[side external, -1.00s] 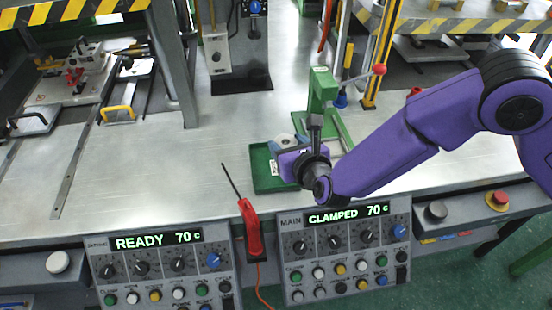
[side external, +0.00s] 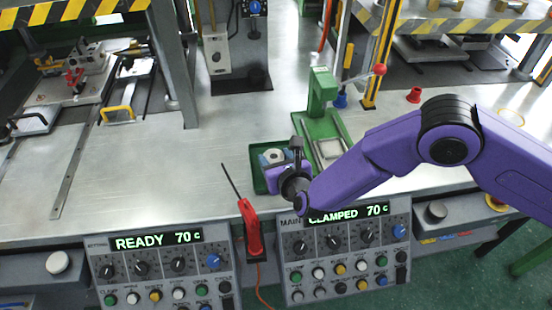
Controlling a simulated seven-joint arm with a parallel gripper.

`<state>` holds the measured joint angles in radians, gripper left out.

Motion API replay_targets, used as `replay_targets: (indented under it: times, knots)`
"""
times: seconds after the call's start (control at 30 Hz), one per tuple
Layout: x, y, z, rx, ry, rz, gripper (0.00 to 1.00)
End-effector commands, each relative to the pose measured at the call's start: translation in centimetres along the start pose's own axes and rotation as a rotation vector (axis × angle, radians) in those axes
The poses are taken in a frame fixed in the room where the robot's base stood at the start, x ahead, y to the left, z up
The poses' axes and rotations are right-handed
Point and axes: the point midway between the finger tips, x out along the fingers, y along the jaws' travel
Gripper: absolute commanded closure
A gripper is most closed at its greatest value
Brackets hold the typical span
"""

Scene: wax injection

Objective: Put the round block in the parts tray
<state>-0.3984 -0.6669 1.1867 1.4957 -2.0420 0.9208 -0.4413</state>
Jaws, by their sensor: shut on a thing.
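The round block (side external: 272,155) is a pale disc with a hole in its middle. It sits between the fingers of my gripper (side external: 274,160), which is shut on it. The block and fingers are over or inside the green parts tray (side external: 257,176). I cannot tell whether the block touches the tray's floor. The purple gripper body and wrist hide the tray's right and front part.
A green hand press (side external: 322,95) with a red ball handle stands right behind the tray. A red cup (side external: 414,95) is at the back right.

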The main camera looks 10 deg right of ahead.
Motion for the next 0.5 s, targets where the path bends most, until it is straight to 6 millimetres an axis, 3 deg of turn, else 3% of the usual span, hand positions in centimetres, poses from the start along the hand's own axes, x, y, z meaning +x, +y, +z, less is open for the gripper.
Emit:
replay_targets:
  times: [0.13, 0.17, 0.2, 0.23, 0.5]
  knots:
    - [0.11, 0.03, -0.21, 0.001, -0.002, 0.000, 0.84]
    - [0.10, 0.02, -0.27, 0.000, 0.000, 0.000, 0.40]
    - [0.10, 0.02, -0.25, 0.000, 0.000, 0.000, 0.27]
    - [0.09, 0.02, -0.25, 0.000, 0.000, 0.000, 0.21]
    - [0.08, 0.01, -0.23, 0.000, 0.000, 0.000, 0.21]
